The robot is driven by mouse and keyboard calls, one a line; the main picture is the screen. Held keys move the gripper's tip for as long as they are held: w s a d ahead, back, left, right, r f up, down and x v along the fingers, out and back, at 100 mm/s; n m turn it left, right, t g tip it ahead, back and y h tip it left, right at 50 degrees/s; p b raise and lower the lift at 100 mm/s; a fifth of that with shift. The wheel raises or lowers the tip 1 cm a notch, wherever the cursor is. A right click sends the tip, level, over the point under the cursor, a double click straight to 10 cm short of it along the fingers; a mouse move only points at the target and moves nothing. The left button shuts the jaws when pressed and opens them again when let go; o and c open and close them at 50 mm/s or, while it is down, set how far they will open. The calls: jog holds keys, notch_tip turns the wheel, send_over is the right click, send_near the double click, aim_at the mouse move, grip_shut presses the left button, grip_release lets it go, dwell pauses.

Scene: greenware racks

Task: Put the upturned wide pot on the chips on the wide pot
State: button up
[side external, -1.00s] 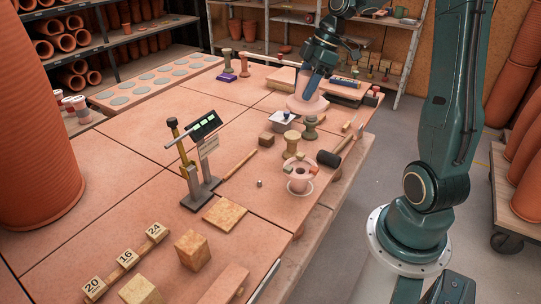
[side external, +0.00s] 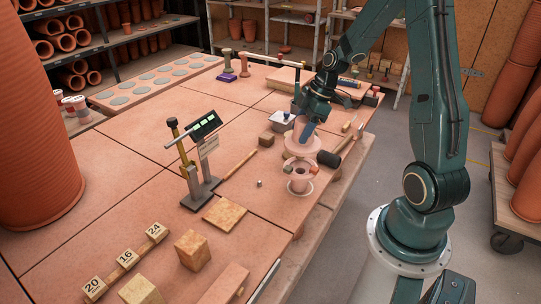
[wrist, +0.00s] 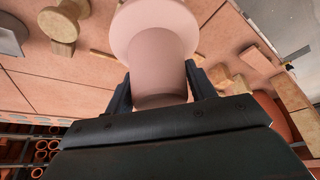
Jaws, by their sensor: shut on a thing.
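My gripper (side external: 307,130) is shut on the upturned wide pot (side external: 299,149), a pale pink pot held with its broad rim downward. In the wrist view the held pot (wrist: 157,45) sits between both fingers. Below it on the table stands the other wide pot (side external: 299,187), upright, also pale pink. Small chips (side external: 313,169) sit on its rim, one of them orange; some may be hidden. The held pot is over the standing pot, seemingly a little above the chips. The exact gap and alignment are hard to tell.
A black-headed mallet (side external: 328,159) lies close behind the pots. A brown block (side external: 266,139) and a white container (side external: 282,121) are to the back left. A grey stand with a display (side external: 201,170) is farther left. The table left of the pots is mostly clear.

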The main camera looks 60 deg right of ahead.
aim_at(300, 147)
jog(key=shift+f, duration=1.4)
jog(key=shift+f, duration=1.9)
jog(key=shift+f, duration=0.15)
jog(key=o, duration=1.3)
jog(key=v, duration=1.2)
jog(key=shift+w, duration=0.1)
jog(key=shift+a, duration=0.1)
